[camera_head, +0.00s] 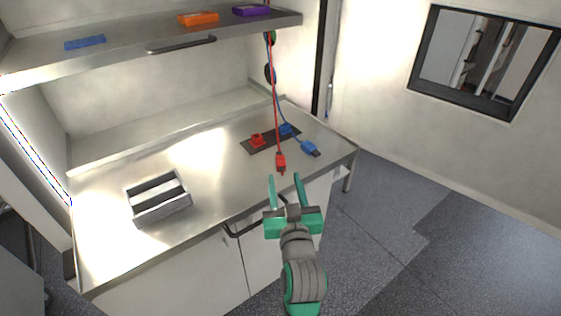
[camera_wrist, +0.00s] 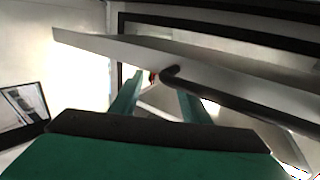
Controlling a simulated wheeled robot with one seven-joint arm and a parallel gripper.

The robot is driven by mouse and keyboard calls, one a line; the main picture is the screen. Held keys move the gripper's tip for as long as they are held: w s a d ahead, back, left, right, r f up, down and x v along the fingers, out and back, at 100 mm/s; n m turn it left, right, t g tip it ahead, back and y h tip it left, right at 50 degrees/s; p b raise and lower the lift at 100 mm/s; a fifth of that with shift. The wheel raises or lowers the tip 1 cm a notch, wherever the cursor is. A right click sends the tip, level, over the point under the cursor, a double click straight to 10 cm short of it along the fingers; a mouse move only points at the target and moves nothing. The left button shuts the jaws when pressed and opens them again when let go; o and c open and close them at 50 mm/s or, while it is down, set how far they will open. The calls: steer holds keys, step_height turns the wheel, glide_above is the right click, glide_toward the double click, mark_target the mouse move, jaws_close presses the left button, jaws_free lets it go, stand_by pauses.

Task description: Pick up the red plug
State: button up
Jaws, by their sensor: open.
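The red plug (camera_head: 281,160) is on or just over the steel bench top, near its front edge, with its red cable (camera_head: 275,90) running up to the shelf. My gripper (camera_head: 285,178) is open, its two green fingers apart, with nothing seen held between them. In the head view its fingertips are just below the red plug, by the bench edge; the depth gap is hard to judge. In the wrist view the gripper (camera_wrist: 160,97) shows a tiny reddish spot between its fingers, too small to identify.
A red socket (camera_head: 257,140) and blue socket (camera_head: 287,130) sit on a dark strip. A blue plug (camera_head: 310,149) lies right of the red plug. A black handle (camera_wrist: 225,95) crosses the wrist view. A grey tray (camera_head: 162,212) stands left; a shelf (camera_head: 120,50) overhangs.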

mark_target(281, 167)
steer(key=shift+w+a, duration=0.15)
steer(key=shift+w, duration=0.75)
steer(key=shift+w+a, duration=0.2)
steer(key=shift+w, duration=0.7)
steer(key=shift+w+a, duration=0.15)
steer(key=shift+w, duration=0.75)
jaws_close()
